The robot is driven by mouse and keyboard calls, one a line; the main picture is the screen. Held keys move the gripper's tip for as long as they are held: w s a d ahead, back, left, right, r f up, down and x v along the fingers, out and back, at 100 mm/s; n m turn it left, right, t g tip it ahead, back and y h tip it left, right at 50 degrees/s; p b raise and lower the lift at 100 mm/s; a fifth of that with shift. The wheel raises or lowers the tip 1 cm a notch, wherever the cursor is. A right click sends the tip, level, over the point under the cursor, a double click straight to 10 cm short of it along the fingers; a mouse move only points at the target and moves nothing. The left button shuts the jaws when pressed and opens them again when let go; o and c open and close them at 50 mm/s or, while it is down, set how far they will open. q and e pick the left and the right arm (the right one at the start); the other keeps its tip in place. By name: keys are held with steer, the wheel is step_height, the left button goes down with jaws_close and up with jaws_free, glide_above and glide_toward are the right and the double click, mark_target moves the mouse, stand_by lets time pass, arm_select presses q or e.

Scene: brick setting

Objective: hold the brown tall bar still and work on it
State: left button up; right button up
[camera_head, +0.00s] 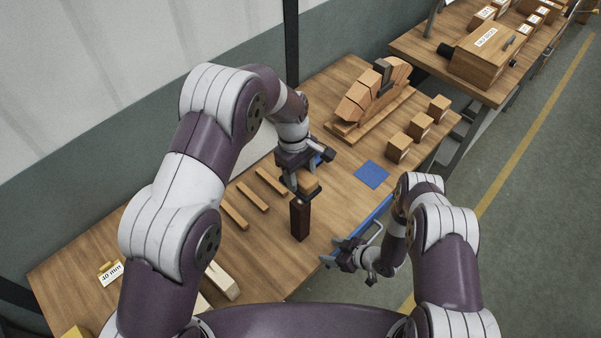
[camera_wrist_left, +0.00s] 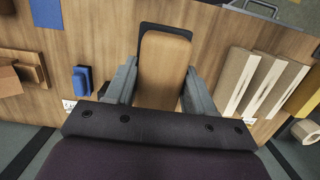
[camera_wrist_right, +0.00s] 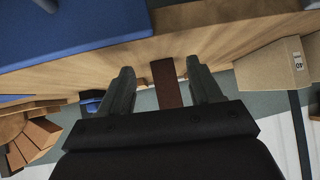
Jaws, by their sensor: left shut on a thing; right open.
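The brown tall bar (camera_head: 300,220) stands upright on the table; its dark red-brown face also shows in the right wrist view (camera_wrist_right: 167,84). My left gripper (camera_head: 301,180) is shut on a tan wooden block with a dark underside (camera_wrist_left: 165,62), just over the bar's top. I cannot tell whether the block touches the bar, which it hides in the left wrist view. My right gripper (camera_head: 340,257) is open and empty, low near the table's front edge. In the right wrist view its fingers (camera_wrist_right: 158,85) point toward the bar, which shows between them at some distance.
Several thin wooden strips (camera_head: 251,196) lie left of the bar. A blue square (camera_head: 371,174) lies to the right, near small wooden cubes (camera_head: 421,126). A wooden arch model (camera_head: 372,97) stands behind. A blue surface (camera_head: 376,214) runs along the front edge beside my right gripper.

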mark_target(306, 231)
steer(key=shift+n+t+y, duration=0.5)
steer(key=shift+t+y, duration=0.2)
steer(key=shift+y, duration=0.2)
steer(key=w+a+r, duration=0.1)
steer(key=w+r, duration=0.1)
steer(key=r, duration=0.1)
steer(key=shift+w+a, duration=0.2)
steer(key=shift+a, duration=0.2)
steer(key=shift+w+a+r, duration=0.2)
steer(key=shift+a, duration=0.05)
steer(key=x, duration=0.9)
steer(key=shift+w+a, duration=0.15)
steer(key=shift+a, duration=0.05)
steer(key=c, duration=0.5)
